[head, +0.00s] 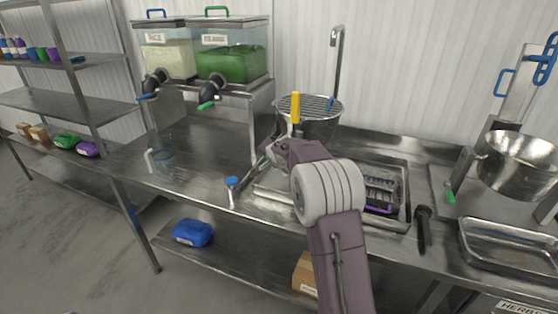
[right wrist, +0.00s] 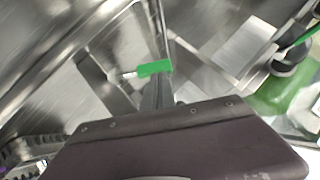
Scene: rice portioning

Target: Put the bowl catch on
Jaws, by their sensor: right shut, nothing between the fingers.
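A steel bowl (head: 518,165) sits at the far right in the head view, beside an upright stand with a blue handle. A small green-handled catch (head: 450,196) shows low at the bowl's left side. My right gripper (head: 268,153) is far to the left of the bowl, above the counter by the sink, and much of it is hidden by my arm. In the right wrist view my right gripper (right wrist: 157,98) is shut and empty. A green bar (right wrist: 155,68) shows at its tip there; I cannot tell whether they touch. My left gripper is not in view.
Two dispensers (head: 232,60) stand at the back left, with levered taps. A round grill-topped pot (head: 310,112) stands behind my arm. A sink basin (head: 400,212), a black tool (head: 423,230) and a steel tray (head: 510,245) lie towards the right. The left counter is mostly clear.

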